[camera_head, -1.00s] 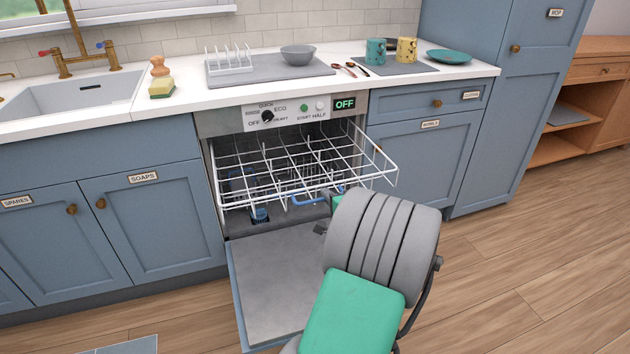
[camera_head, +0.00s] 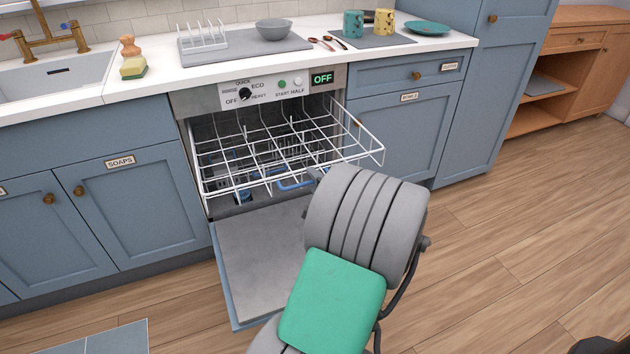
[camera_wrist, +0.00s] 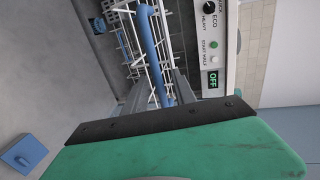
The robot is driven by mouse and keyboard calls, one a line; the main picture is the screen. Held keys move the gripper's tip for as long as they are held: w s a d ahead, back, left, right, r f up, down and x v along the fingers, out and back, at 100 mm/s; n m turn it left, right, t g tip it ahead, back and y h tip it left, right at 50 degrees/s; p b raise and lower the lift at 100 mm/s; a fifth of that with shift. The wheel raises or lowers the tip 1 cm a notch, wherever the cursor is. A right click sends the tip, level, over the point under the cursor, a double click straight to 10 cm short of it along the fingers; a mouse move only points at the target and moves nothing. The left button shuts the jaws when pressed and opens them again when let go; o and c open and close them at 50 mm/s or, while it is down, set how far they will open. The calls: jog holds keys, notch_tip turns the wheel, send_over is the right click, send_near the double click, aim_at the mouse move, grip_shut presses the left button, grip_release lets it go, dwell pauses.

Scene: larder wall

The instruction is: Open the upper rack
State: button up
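The upper rack (camera_head: 250,160) is a white wire basket, drawn well out of the dishwasher above its lowered door (camera_head: 265,260). A blue handle bar (camera_head: 295,183) sits at its front; in the wrist view this bar (camera_wrist: 150,45) runs down to my gripper (camera_wrist: 163,92). Grey finger parts show on both sides of the bar's end there, but whether they close on it is unclear. In the head view my grey and green arm hides most of the gripper, just right of the handle.
The control panel (camera_head: 270,88) above the rack reads OFF. A lower rack with blue items (camera_head: 245,195) is partly visible inside. The counter (camera_head: 130,90) lies above. Wooden floor (camera_head: 500,230) is free at the right.

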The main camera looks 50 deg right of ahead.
jog(key=p+v, duration=0.1)
jog(key=v, duration=0.7)
jog(key=shift+w+p, duration=0.1)
jog(key=shift+p, duration=0.2)
